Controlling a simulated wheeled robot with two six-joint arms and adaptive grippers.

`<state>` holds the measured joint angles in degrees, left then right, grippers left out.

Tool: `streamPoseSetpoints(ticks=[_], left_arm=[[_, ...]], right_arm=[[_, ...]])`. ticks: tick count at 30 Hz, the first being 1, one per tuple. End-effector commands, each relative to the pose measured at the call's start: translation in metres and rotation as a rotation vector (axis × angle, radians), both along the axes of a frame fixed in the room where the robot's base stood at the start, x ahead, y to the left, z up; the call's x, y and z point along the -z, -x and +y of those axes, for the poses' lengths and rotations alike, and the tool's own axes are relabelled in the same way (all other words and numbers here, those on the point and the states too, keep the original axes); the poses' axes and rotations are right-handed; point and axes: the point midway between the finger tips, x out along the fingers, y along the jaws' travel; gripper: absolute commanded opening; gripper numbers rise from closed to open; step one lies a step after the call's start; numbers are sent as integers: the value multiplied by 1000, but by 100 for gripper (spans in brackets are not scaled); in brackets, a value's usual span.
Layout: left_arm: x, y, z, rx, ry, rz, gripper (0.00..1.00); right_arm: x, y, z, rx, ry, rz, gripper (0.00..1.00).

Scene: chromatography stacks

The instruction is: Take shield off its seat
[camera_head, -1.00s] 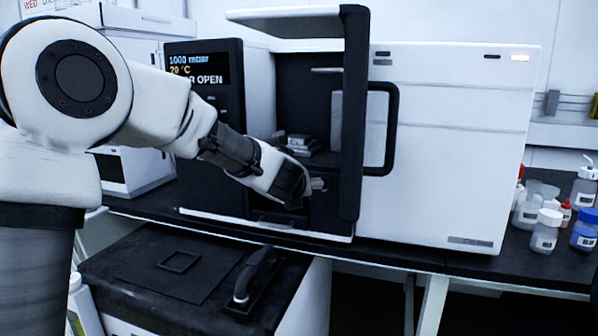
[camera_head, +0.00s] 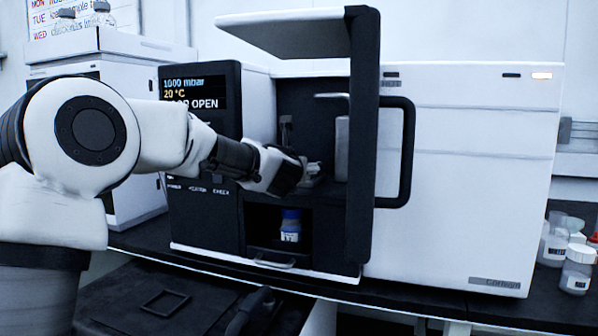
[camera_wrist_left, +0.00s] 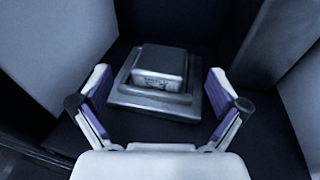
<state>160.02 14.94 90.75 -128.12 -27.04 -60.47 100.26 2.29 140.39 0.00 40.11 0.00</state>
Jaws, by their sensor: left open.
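What looks like the shield is a dark grey metal block (camera_wrist_left: 158,68) on a stepped square base, seen in the left wrist view. The base (camera_wrist_left: 150,105) rests on the dark chamber floor. My left gripper (camera_wrist_left: 158,85) is open, one finger at each side of the block, with gaps showing between fingers and block. In the head view my left gripper (camera_head: 308,172) reaches into the open chamber of the white instrument, and the block is mostly hidden by it. My right gripper is not in view.
The chamber's open door (camera_head: 362,130) with its black handle stands just right of my gripper. A blue-capped bottle (camera_head: 290,226) stands in a lower recess. The display panel (camera_head: 195,95) is left of the opening. Bottles (camera_head: 577,268) stand on the bench at right.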

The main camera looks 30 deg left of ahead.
Motion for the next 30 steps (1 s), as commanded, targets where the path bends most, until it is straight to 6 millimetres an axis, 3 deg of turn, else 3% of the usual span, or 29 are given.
streamPoseSetpoints(ticks=[3,10,11,15,17,30], left_arm=[[3,-17,7,1,1,1,98],[3,-20,9,2,0,0,98],[4,-20,9,2,0,0,91],[4,-20,9,2,1,1,41],[4,-20,9,2,2,0,22],[-4,-19,9,2,1,-1,22]], right_arm=[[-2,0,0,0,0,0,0],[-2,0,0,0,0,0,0],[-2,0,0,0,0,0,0],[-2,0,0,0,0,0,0],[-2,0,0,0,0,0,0],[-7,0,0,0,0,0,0]])
